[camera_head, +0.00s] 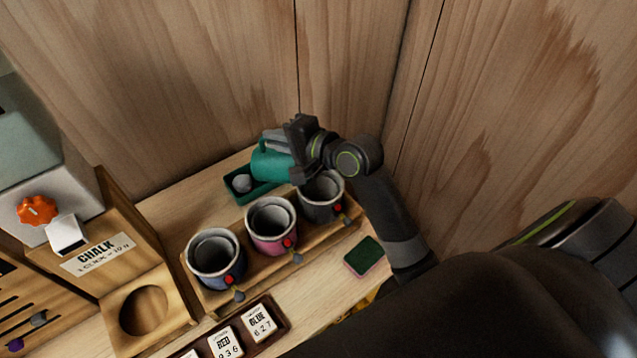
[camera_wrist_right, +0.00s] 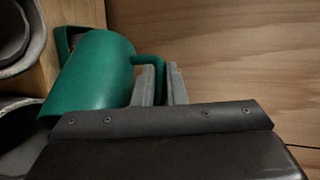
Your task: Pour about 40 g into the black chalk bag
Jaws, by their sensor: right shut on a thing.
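A green jug (camera_head: 272,164) is held at the back of the shelf, beside the black chalk bag (camera_head: 321,208). In the right wrist view the jug (camera_wrist_right: 92,75) leans towards the lower left, with its handle between the finger pads. My right gripper (camera_head: 279,140) is shut on that handle. Its mouth and contents cannot be made out. The black bag stands upright at the right end of a row in a wooden holder, its pale rim partly hidden by my right wrist. My left gripper is out of view.
A pink bag (camera_head: 270,232) and a blue bag (camera_head: 216,262) stand in the same wooden holder (camera_head: 222,303). A green tray (camera_head: 236,196) sits behind them. A chalk dispenser with an orange knob (camera_head: 37,210) is at left. A sponge (camera_head: 364,256) lies in front. Wooden walls close the back.

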